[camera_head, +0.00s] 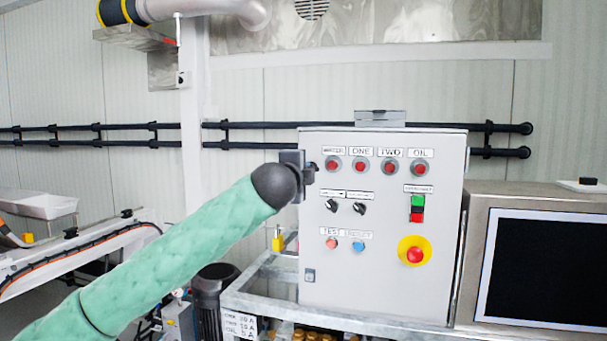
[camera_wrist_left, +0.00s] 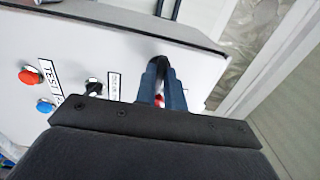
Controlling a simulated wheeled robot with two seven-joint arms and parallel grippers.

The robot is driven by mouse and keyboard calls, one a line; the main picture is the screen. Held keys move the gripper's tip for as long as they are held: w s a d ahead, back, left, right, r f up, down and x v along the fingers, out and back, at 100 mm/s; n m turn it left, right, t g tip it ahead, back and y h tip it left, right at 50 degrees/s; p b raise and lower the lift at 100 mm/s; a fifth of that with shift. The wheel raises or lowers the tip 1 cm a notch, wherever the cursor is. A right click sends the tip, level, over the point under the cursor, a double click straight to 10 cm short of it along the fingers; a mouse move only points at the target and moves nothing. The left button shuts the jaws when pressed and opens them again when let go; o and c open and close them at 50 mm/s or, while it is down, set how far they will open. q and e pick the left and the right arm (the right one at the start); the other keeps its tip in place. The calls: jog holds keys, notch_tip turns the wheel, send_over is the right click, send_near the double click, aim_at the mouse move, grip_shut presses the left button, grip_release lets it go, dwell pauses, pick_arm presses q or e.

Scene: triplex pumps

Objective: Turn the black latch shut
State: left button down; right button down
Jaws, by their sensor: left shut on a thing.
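The black latch (camera_wrist_left: 158,62) is a dark, curved piece at the edge of the grey control box's door in the left wrist view. My left gripper (camera_wrist_left: 160,80) has its two blue-grey fingers shut on it, and they hide part of it. In the head view my left arm comes in from the lower left, and its gripper (camera_head: 309,172) is at the upper left edge of the control box (camera_head: 385,275). The latch is mostly hidden there. A second small dark latch (camera_head: 310,275) is low on the door's left side. My right gripper is not in view.
The door carries several red lamps (camera_head: 360,166), two black knobs (camera_head: 358,208), test and reset buttons and a red emergency stop (camera_head: 415,254). A dark screen (camera_head: 545,265) stands at the right. Black pipes (camera_head: 100,132) run along the wall behind.

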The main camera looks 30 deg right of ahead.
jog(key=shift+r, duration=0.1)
pick_arm(q)
jog(key=c, duration=1.5)
grip_release()
